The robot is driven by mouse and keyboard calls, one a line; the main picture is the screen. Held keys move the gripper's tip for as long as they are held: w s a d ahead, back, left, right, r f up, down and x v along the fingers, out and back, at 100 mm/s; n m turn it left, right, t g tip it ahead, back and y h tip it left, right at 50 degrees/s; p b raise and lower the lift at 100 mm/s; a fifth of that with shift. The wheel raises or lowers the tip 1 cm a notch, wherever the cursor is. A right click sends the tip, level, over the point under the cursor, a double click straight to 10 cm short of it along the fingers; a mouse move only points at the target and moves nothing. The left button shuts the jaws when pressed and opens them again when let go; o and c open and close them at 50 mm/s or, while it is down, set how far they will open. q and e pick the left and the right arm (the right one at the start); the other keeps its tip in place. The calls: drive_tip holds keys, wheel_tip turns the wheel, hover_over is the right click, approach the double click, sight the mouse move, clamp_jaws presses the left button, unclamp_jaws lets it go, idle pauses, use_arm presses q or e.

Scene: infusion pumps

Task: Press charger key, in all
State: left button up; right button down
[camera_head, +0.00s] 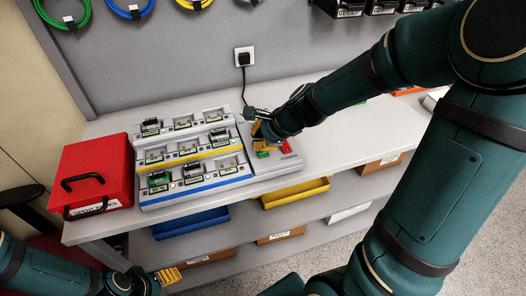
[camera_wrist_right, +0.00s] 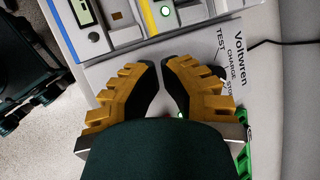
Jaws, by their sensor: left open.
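The charging station (camera_head: 195,202) stands on the bench, with several bays in stepped rows and some dark modules in them. Its grey control panel (camera_head: 290,165) is at the right end, with a red control (camera_head: 286,147) and a green one (camera_head: 263,155). My right gripper (camera_head: 262,132) is over this panel and hides part of it. In the right wrist view its yellow fingers (camera_wrist_right: 160,66) have their tips close together, above the panel beside the TEST and CHARGE lettering (camera_wrist_right: 230,52). Contact cannot be told. My left gripper (camera_head: 170,276) is open at the bottom, below the bench front and away from the station.
A red case (camera_head: 92,172) stands left of the station. Blue (camera_head: 190,222) and yellow (camera_head: 295,193) bins sit below the bench top. A cable runs up to a wall socket (camera_head: 244,57). The bench top right of the panel (camera_head: 365,125) is mostly clear.

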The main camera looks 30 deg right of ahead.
drive_tip(key=shift+r+p, duration=2.3)
drive_tip(key=shift+r, duration=0.15)
drive_tip(key=shift+f, duration=0.1)
